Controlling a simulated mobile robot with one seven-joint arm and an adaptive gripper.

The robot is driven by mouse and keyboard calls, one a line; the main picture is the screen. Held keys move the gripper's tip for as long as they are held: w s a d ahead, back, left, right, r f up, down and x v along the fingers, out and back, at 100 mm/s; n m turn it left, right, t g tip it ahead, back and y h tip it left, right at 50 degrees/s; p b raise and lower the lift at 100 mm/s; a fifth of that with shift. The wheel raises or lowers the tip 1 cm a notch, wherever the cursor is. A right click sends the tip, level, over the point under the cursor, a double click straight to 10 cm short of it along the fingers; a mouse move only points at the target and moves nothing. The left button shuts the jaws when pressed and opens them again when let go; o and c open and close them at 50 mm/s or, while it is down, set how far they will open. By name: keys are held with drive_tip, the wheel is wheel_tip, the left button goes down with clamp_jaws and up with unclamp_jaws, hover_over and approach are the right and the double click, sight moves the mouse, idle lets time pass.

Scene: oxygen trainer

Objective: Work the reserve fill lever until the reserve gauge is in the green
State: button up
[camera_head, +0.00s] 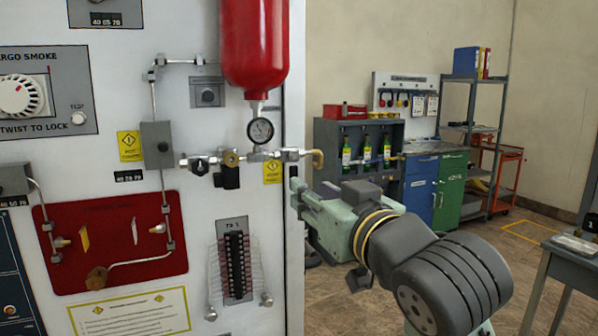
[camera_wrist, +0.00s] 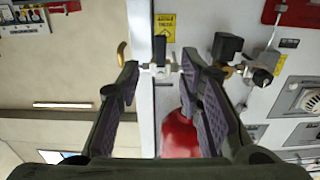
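A round gauge (camera_head: 260,130) with a white face hangs under a red cylinder (camera_head: 255,45) on the panel; its needle and any green band are too small to read. Below it runs a pipe with valve fittings (camera_head: 230,158), ending at right in a brass hooked piece (camera_head: 318,158). I cannot tell for certain which part is the reserve fill lever. My gripper (camera_head: 297,192) is just below and left of the hook. In the wrist view my gripper (camera_wrist: 160,66) is open, with the pipe fitting showing between its fingers and the brass hook (camera_wrist: 122,52) beside the left fingertip.
The white panel (camera_head: 215,195) also carries a red plate with pipes (camera_head: 110,240) and a caged scale strip (camera_head: 236,265). Right of its edge lies open floor. Further back stand a bottle rack (camera_head: 360,150), blue and green cabinets (camera_head: 437,190) and shelves. A grey table (camera_head: 560,275) stands at right.

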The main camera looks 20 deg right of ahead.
sight(294, 170)
drive_tip(key=w+p, duration=0.2)
drive_tip(key=w, duration=0.7)
drive_tip(key=shift+a, duration=0.2)
drive_tip(key=shift+c, duration=0.3)
clamp_jaws()
